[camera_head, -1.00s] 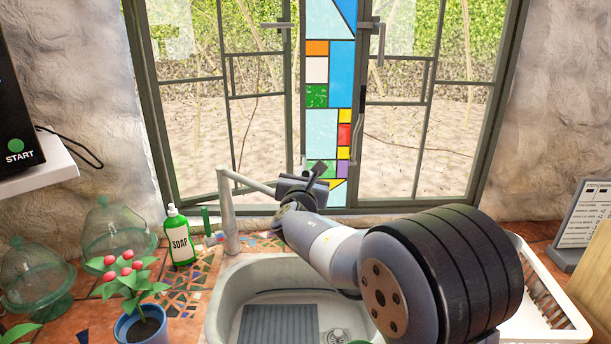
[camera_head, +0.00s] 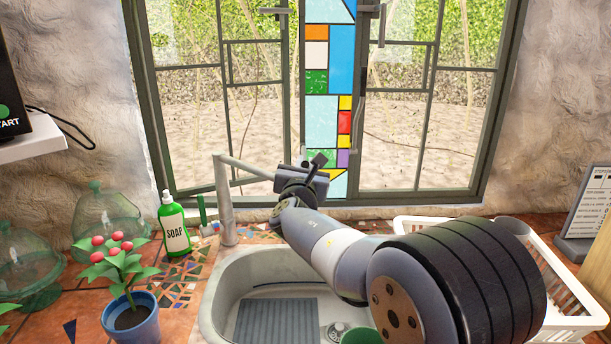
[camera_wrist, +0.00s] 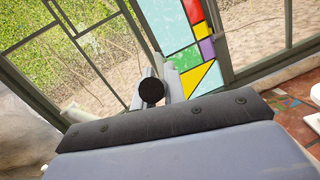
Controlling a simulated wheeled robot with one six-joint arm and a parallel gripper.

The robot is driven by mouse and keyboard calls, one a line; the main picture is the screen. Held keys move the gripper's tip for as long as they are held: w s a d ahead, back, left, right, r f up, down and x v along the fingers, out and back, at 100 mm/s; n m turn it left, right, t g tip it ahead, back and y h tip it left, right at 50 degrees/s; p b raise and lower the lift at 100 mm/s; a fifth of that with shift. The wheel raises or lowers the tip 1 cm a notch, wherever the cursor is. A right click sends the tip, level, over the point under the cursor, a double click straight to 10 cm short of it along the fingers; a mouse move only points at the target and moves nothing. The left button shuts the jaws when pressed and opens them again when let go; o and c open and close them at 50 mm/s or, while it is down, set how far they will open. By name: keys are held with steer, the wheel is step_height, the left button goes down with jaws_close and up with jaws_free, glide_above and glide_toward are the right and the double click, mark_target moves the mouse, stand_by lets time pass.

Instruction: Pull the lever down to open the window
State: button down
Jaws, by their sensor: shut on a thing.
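The window (camera_head: 410,110) fills the back wall, with two framed panes and a stained-glass strip (camera_head: 342,60) in the middle. My gripper (camera_head: 313,170) is in front of the lower end of that strip, behind the sink. A dark lever (camera_head: 320,159) sticks up at the jaws. In the wrist view, a round black end (camera_wrist: 151,91), apparently the lever's, shows just beyond my gripper. The jaws are shut on the lever. The exact contact is hidden by the gripper body. I cannot tell whether the panes stand ajar.
A faucet (camera_head: 225,205) stands close left of my gripper, its spout reaching towards it. A green soap bottle (camera_head: 174,228) and a potted plant (camera_head: 131,312) are further left. The sink (camera_head: 214,303) lies below my arm, with a white rack (camera_head: 570,310) to the right.

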steer(key=shift+a+f+b, duration=0.1)
steer(key=shift+f+b, duration=0.35)
steer(key=shift+f, duration=0.25)
steer(key=c, duration=1.9)
jaws_free()
steer(key=o, duration=0.4)
steer(key=shift+s+r, duration=0.1)
steer(key=shift+r, duration=0.1)
steer(key=s+a+f+b, duration=0.1)
steer(key=s+b, duration=0.1)
steer(key=s, duration=0.8)
steer(key=shift+s, duration=0.35)
steer(key=shift+f, duration=0.1)
